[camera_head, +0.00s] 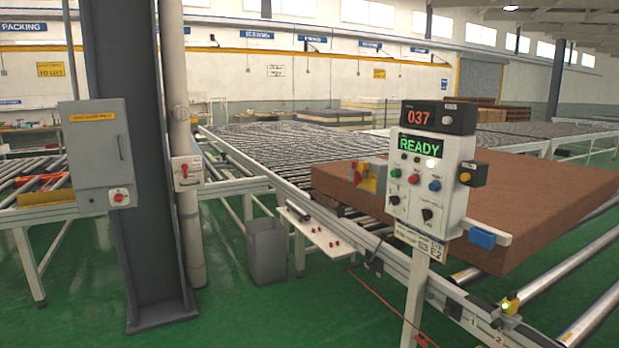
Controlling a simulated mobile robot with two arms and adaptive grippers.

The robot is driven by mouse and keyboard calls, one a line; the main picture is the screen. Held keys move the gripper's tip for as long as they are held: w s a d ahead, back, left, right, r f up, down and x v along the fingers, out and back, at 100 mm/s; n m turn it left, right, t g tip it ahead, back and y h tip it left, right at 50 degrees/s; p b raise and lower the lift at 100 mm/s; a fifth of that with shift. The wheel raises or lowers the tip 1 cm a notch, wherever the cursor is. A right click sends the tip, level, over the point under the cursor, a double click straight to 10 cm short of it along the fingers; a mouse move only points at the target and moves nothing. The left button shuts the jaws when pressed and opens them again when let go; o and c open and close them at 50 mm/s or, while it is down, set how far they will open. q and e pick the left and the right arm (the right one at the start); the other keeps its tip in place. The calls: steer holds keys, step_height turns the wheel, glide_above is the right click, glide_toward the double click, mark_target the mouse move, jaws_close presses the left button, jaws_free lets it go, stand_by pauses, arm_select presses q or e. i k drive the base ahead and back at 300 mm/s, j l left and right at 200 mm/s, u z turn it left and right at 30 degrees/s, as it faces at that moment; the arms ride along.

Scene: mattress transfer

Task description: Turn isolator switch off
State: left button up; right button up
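No gripper of mine shows in the head view. Several switches could be the isolator, and I cannot tell which one is meant. A grey wall cabinet (98,145) with a yellow label hangs on the dark column, with a small red rotary switch (119,196) on a white box at its lower right. A white box with a red handle (186,173) sits on the pale pipe. The switch positions are too small to read.
The panel displays "037" and "READY" and stands on a post (415,295) before a roller conveyor (270,150) bearing a large brown mattress (540,190). A grey bin (267,252) and the dark column (135,180) stand left. Green floor (230,315) is open in front.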

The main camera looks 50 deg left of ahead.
mark_target(359, 177)
steer(key=u, duration=1.4)
